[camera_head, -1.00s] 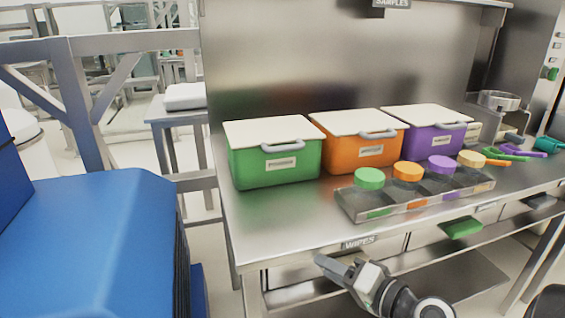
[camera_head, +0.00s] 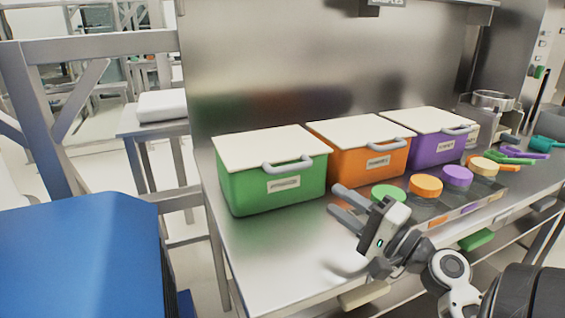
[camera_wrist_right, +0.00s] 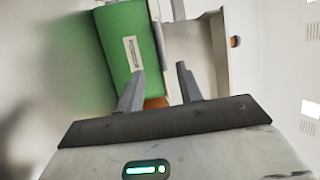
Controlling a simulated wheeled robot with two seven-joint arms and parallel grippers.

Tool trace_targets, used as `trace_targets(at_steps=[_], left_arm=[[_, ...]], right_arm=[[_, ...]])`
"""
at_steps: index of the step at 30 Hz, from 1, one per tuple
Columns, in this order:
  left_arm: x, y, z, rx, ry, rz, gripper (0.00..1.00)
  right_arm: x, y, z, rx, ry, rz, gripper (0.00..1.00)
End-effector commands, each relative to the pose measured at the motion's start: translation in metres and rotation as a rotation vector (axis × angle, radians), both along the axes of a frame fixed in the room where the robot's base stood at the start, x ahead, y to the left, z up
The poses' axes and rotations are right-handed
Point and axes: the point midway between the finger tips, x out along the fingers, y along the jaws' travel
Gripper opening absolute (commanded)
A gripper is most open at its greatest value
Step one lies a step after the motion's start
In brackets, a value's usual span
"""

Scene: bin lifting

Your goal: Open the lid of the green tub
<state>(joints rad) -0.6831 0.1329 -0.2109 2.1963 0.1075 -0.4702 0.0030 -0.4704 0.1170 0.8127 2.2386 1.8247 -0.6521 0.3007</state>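The green tub (camera_head: 262,190) stands on the steel table at the left of the row of tubs. Its cream lid (camera_head: 268,147) lies flat and closed on top, with a grey handle (camera_head: 288,166) at the front. My right gripper (camera_head: 334,198) is open and empty above the table, to the right of the green tub's front and below the handle's height. In the right wrist view the green tub (camera_wrist_right: 122,40) shows beyond the parted fingers (camera_wrist_right: 160,70). My left gripper is out of view.
An orange tub (camera_head: 352,162) and a purple tub (camera_head: 428,151) stand to the right. A clear tray with green, orange, purple and yellow-lidded jars (camera_head: 425,186) lies behind my right gripper. The table (camera_head: 270,250) is bare in front of the green tub.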

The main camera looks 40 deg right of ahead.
Motion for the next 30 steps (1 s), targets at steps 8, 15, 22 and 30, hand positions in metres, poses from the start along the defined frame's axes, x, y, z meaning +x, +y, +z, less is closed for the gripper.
trace_targets(at_steps=[8,15,22,30], left_arm=[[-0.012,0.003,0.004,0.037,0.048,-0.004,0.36],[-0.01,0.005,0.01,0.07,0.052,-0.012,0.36],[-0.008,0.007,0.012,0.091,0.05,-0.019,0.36],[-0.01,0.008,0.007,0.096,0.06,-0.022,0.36]], right_arm=[[0.061,0.006,0.018,-0.003,-0.003,0.002,0.36],[0.107,0.01,0.024,0.0,-0.001,0.001,0.36],[0.131,0.012,0.026,-0.001,0.0,-0.001,0.36],[0.135,0.013,0.025,-0.002,0.002,-0.001,0.36]])
